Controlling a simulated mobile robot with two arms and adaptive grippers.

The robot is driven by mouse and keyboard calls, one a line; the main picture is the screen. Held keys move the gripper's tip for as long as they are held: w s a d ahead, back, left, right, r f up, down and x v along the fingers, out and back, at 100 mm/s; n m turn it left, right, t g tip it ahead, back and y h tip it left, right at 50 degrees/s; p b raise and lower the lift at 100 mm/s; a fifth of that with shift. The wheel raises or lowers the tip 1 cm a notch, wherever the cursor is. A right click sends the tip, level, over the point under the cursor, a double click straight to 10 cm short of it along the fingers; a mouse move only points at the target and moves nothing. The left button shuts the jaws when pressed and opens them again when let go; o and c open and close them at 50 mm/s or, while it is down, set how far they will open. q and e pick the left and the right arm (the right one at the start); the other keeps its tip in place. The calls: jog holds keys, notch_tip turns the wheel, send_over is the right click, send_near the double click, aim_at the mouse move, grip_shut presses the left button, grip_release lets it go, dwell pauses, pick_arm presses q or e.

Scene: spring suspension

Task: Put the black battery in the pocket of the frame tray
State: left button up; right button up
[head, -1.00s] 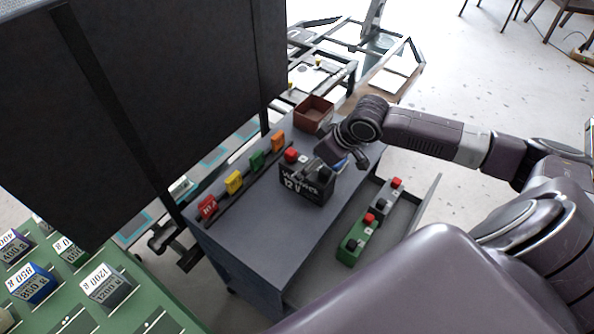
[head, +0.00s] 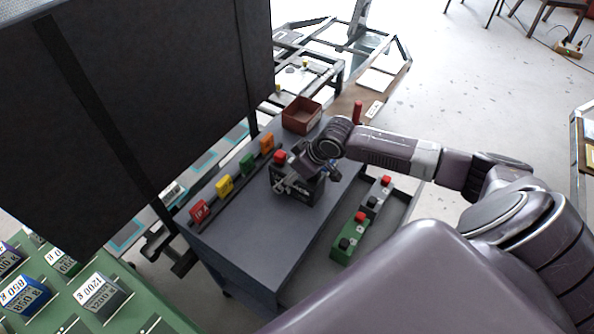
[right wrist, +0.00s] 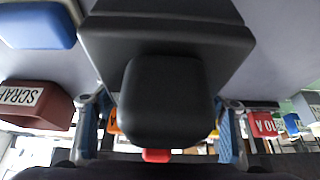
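The black battery (head: 311,193) stands upright on the grey cart top, with a red terminal cap (head: 280,157) at its left. My right gripper (head: 299,179) is over the battery's upper part, and its fingers cover much of it. In the right wrist view the battery (right wrist: 165,22) fills the top middle, with a black cap between the blue-padded fingers of my right gripper (right wrist: 162,128). The fingers are spread, with gaps visible beside the cap. My left gripper is not in view. I cannot clearly identify the frame tray; a pale metal frame (head: 341,72) stands behind the cart.
A brown bin (head: 302,115), marked SCRAP in the right wrist view, stands at the cart's far end. Coloured tags (head: 224,186) line its left edge. A green battery (head: 350,239) and a grey one (head: 378,197) sit in the side tray. A dark panel (head: 150,100) rises at left.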

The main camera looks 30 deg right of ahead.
grip_shut()
jog(key=shift+w+r, duration=0.25)
jog(key=shift+w, duration=0.05)
